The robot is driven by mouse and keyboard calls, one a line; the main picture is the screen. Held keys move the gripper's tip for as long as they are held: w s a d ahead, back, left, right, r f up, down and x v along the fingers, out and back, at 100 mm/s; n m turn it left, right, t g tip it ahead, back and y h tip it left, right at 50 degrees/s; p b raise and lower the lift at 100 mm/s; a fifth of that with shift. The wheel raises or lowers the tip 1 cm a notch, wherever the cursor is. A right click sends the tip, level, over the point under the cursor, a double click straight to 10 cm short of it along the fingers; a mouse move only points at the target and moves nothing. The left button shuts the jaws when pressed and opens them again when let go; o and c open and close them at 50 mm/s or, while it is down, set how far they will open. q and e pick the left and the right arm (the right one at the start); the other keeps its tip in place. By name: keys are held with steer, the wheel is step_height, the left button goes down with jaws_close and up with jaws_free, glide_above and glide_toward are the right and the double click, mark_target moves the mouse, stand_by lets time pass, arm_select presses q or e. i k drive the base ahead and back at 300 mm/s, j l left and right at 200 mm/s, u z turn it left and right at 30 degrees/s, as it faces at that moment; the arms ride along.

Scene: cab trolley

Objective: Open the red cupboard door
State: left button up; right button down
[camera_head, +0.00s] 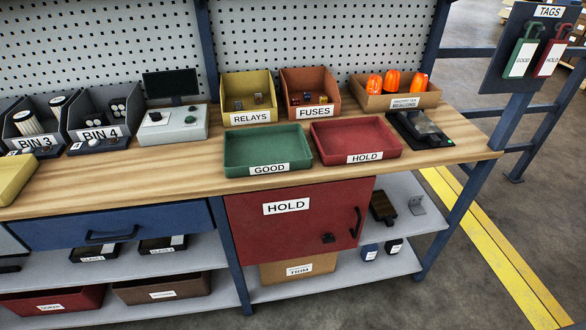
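The red cupboard door (275,232) hangs below the right part of the workbench and appears shut. It bears a white HOLD label (286,206) near its top. A black vertical handle (356,224) is on its right side. Neither of my grippers shows in the head view.
The wooden benchtop (130,184) carries a green GOOD tray (265,150), a red HOLD tray (355,140) and bins. A blue drawer (115,226) is left of the door. A brown box (300,268) sits below it. A blue bench leg (458,215) stands right. Floor there is clear.

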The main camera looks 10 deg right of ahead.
mark_target(269, 225)
steer(key=k+l, duration=0.3)
steer(key=l, duration=0.15)
steer(key=z, duration=1.6)
